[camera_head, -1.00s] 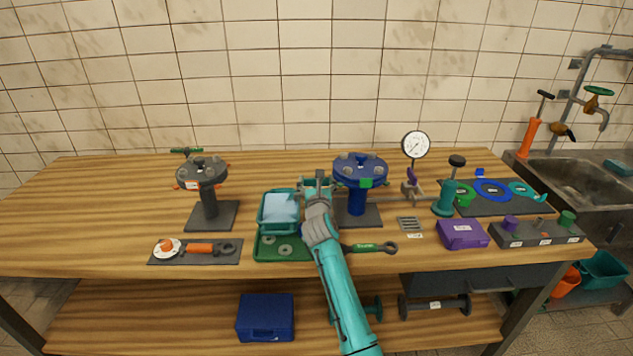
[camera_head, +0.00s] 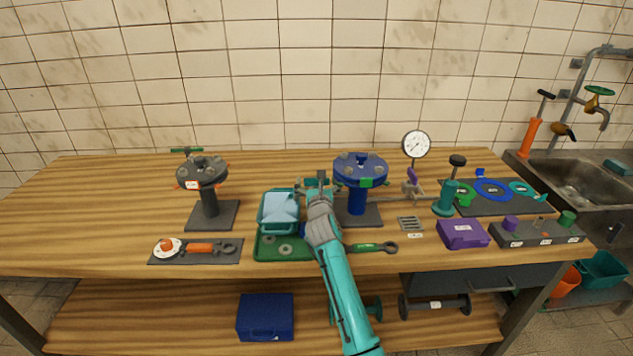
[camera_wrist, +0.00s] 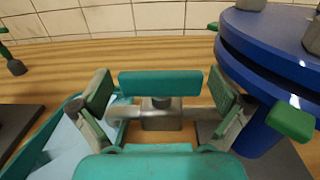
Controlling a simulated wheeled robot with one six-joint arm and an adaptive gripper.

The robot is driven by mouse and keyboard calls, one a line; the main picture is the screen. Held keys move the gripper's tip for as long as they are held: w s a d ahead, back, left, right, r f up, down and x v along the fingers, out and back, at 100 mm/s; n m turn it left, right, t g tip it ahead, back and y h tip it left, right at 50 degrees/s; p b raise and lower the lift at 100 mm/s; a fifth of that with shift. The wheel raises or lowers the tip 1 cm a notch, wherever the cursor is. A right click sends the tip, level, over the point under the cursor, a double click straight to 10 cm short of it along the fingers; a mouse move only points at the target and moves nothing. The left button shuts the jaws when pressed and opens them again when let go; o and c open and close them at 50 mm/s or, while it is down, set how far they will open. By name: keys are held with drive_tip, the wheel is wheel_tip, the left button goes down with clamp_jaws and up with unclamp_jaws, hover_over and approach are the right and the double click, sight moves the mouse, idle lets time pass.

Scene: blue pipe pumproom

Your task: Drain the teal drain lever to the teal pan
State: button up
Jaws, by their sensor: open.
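The teal drain lever (camera_wrist: 160,83) is a horizontal bar on a grey valve body, left of the blue flanged vessel (camera_head: 357,174). My gripper (camera_wrist: 160,92) is open, with its green-padded fingers on either side of the lever and gaps at both ends. In the head view my gripper (camera_head: 320,187) is at the valve and partly hides it. The teal pan (camera_head: 264,224) stands on the bench just left of my gripper, with a pale blue patch inside. Its edge also shows at the lower left of the wrist view (camera_wrist: 38,140).
A green tray (camera_head: 267,253) with washers lies in front of the pan, and a green-handled wrench (camera_head: 372,247) lies right of my arm. A grey flanged stand (camera_head: 208,205) is to the left. A gauge (camera_head: 416,145) and purple box (camera_head: 463,234) are to the right. The bench's far left is clear.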

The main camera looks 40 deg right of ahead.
drive_tip(key=v, duration=1.1)
drive_tip(key=shift+s+a, duration=0.15)
drive_tip(key=shift+s, duration=0.15)
drive_tip(key=shift+f, duration=0.1)
drive_tip(key=s+f+n, duration=0.1)
drive_tip(key=s+f, duration=0.1)
drive_tip(key=s, duration=0.1)
drive_tip(key=s+a+f+n+h, duration=0.1)
drive_tip(key=s+f+n, duration=0.1)
drive_tip(key=s, duration=0.1)
drive_tip(key=s+a+f+n, duration=0.1)
drive_tip(key=s+f, duration=0.1)
drive_tip(key=s, duration=0.2)
drive_tip(key=shift+a+f+n+h, duration=0.2)
drive_tip(key=shift+a+n+h, duration=0.05)
drive_tip(key=shift+n+h, duration=0.05)
drive_tip(key=s+a+f+m+y, duration=0.1)
drive_tip(key=s+a+m+y, duration=0.2)
drive_tip(key=s+a+m, duration=0.4)
drive_tip(key=s+a+f+m+y, duration=0.1)
drive_tip(key=s+a+m+y, duration=0.3)
drive_tip(key=s+m, duration=1.1)
drive_tip(key=s+a+f+m+y, duration=0.2)
drive_tip(key=s+a+m, duration=0.8)
drive_tip(key=s, duration=1)
drive_tip(key=shift+s+a+m+y, duration=0.25)
drive_tip(key=shift+m+y, duration=0.85)
drive_tip(key=shift+f, duration=0.1)
drive_tip(key=shift+c, duration=0.3)
